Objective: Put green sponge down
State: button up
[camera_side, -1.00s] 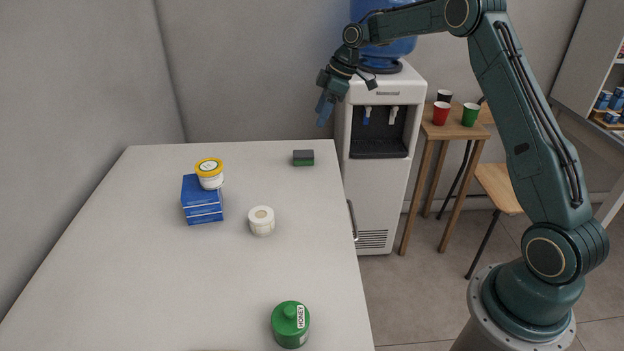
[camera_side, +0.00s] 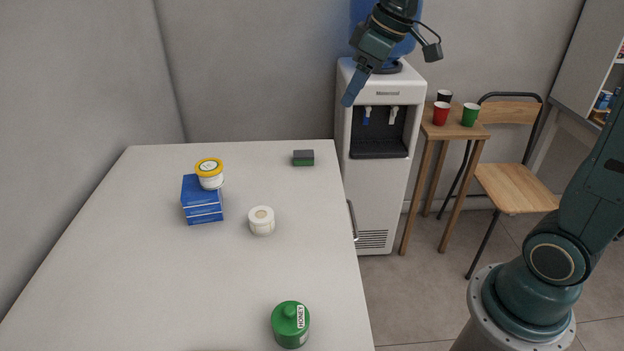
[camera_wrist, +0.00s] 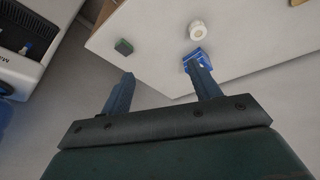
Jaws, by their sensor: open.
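The green sponge (camera_side: 303,158), with a dark grey top, lies on the white counter (camera_side: 140,260) near its far right corner.
A blue box (camera_side: 202,200) carries a yellow-lidded jar (camera_side: 209,173). A white jar (camera_side: 261,221) and a green honey jar (camera_side: 290,325) stand on the counter. The water dispenser (camera_side: 375,200) stands at the counter's right edge. Several cups sit on a wooden stand (camera_side: 455,132). The counter's left front is clear.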

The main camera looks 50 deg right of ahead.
jog(key=s+a+f+m, duration=0.1)
jog(key=s+m, duration=0.1)
jog(key=s, duration=0.8)
jog(key=s+a+f+m+t+h, duration=0.1)
jog(key=s+f+m, duration=0.1)
jog(key=s, duration=0.9)
jog(key=shift+a+f, duration=0.3)
jog(key=shift+a, duration=0.05)
